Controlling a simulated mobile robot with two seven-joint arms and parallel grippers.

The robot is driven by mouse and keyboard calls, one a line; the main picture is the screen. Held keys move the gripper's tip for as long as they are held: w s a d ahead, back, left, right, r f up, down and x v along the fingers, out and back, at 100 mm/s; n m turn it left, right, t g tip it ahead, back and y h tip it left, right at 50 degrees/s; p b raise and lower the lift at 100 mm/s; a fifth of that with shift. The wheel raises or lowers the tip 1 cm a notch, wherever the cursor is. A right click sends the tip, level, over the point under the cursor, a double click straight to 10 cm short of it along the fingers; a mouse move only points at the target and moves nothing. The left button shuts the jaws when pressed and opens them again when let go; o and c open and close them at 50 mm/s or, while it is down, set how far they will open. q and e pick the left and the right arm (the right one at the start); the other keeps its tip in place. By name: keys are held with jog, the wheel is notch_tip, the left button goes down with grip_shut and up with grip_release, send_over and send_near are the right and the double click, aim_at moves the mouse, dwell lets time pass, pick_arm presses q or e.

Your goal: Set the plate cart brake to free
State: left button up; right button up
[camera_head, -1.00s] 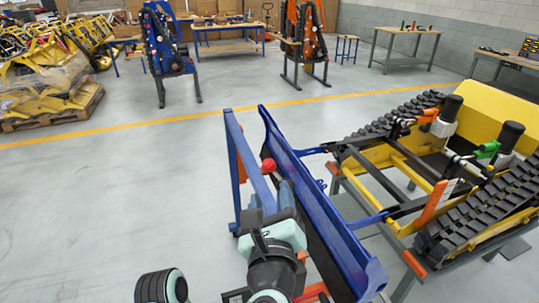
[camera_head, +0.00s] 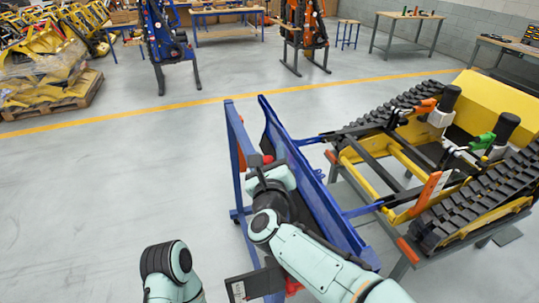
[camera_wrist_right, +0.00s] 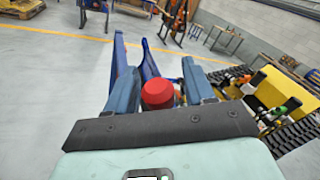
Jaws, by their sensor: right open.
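The plate cart is a blue frame (camera_head: 233,130) with a long blue plate (camera_head: 287,143) along its right side. A red knob (camera_head: 267,159) shows on it, partly hidden by my right gripper (camera_head: 257,168). In the right wrist view the red knob (camera_wrist_right: 157,94) lies between the two blue fingers of my right gripper (camera_wrist_right: 158,70), which stand apart with gaps beside it. I cannot tell which brake setting the knob stands at. My right arm hides much of the cart's near end. My left gripper is not in view; only a link of my left arm shows at the bottom.
A yellow tracked carrier (camera_head: 405,160) with black tracks stands on a bench close to the right of the cart. Free grey floor (camera_head: 110,190) lies to the left. A pallet of wrapped yellow parts (camera_head: 60,100) and several workbenches stand farther back.

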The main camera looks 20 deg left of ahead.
grip_shut()
